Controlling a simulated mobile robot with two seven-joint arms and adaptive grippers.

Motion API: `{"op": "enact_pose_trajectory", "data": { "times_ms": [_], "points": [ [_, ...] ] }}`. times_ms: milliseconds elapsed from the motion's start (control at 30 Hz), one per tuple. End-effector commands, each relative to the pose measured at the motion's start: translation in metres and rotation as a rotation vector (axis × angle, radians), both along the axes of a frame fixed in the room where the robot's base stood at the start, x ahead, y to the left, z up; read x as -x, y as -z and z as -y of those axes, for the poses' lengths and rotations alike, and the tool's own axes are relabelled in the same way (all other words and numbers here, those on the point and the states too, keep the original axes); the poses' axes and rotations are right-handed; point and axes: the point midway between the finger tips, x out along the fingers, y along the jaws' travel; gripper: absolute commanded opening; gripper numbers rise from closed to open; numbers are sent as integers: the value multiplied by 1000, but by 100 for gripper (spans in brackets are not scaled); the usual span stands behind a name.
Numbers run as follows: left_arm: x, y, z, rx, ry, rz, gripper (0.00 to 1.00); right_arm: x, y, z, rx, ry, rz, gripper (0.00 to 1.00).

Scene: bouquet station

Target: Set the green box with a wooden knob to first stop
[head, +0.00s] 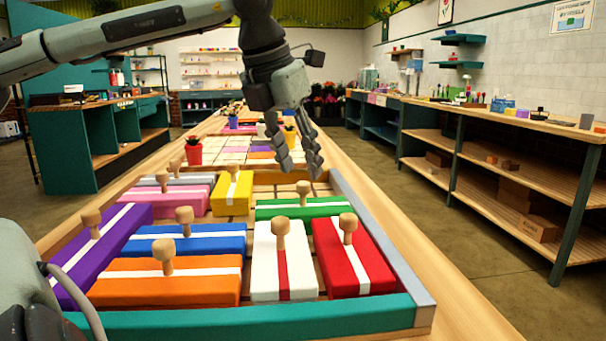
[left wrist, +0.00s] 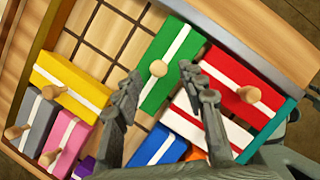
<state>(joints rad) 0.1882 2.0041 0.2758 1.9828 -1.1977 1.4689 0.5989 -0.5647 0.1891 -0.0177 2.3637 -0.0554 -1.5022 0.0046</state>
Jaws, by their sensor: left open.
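The green box (head: 268,211) with a white stripe lies across the right back part of the block tray, behind the white and red boxes. Its wooden knob (head: 304,189) stands upright on top. My left gripper (head: 299,168) is open and empty, pointing down above the green box. In the left wrist view, the green box (left wrist: 172,48) and its knob (left wrist: 158,68) show between the open fingers (left wrist: 160,74). The fingers appear apart from the knob. My right gripper is not in view.
The tray has a teal front rim (head: 250,322) and a grey right rim (head: 385,240). A white box (head: 265,262), red box (head: 355,265), blue box (head: 215,240) and yellow box (head: 225,195) are nearby. Bare slatted floor (left wrist: 105,42) lies beside the green box.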

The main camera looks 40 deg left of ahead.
Motion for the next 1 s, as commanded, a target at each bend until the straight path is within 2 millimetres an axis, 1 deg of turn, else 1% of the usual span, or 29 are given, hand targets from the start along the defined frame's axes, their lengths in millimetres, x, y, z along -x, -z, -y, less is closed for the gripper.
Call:
{"op": "enact_pose_trajectory", "data": {
  "times_ms": [33,200,300,400,600,1000],
  "points": [
    [4,-13,0,-4,0,7,41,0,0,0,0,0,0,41],
    [18,-46,2,-1,0,5,41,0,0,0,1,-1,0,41],
    [24,-61,3,-2,1,4,41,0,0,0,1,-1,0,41],
    [28,-71,3,0,0,4,41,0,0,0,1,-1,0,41],
    [32,-78,4,0,2,1,41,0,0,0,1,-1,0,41],
    [32,-78,4,0,1,2,41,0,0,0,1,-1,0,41]
  ]
}}
